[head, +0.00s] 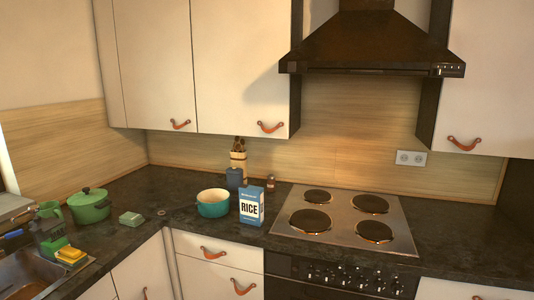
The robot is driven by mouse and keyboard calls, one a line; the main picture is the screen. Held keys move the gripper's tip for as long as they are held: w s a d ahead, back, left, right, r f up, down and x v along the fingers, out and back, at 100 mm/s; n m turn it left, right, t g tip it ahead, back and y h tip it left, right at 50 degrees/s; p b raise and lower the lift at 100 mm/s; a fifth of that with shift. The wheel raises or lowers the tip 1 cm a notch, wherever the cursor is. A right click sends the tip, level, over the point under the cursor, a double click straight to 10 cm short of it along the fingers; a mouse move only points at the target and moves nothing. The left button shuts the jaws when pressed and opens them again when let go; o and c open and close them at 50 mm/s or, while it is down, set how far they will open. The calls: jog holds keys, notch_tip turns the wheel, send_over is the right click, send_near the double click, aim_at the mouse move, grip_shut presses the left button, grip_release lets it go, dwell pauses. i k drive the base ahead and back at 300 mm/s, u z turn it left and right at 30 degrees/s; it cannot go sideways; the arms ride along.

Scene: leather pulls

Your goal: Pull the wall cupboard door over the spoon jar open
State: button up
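The spoon jar (238,160) is a pale jar with brown spoon heads sticking out of its top. It stands on the worktop against the wooden backsplash, partly hidden by a dark blue-grey canister (235,178). Above it hangs a cream wall cupboard door (243,65), shut, just left of the hood. Its curved orange-brown leather pull (271,128) sits low, near the door's lower right corner. The neighbouring wall door (153,60) to the left is also shut, with a similar pull (180,124). My gripper is not in view.
The dark range hood (372,45) juts out right of the door, above the steel hob (346,220). A rice box (251,206) and a teal pot (212,203) stand below the door. A green pot (90,205) is at left. Air before the doors is clear.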

aim_at(239, 46)
jog(key=z, duration=0.05)
jog(key=i, duration=2.4)
jog(key=u, duration=1.15)
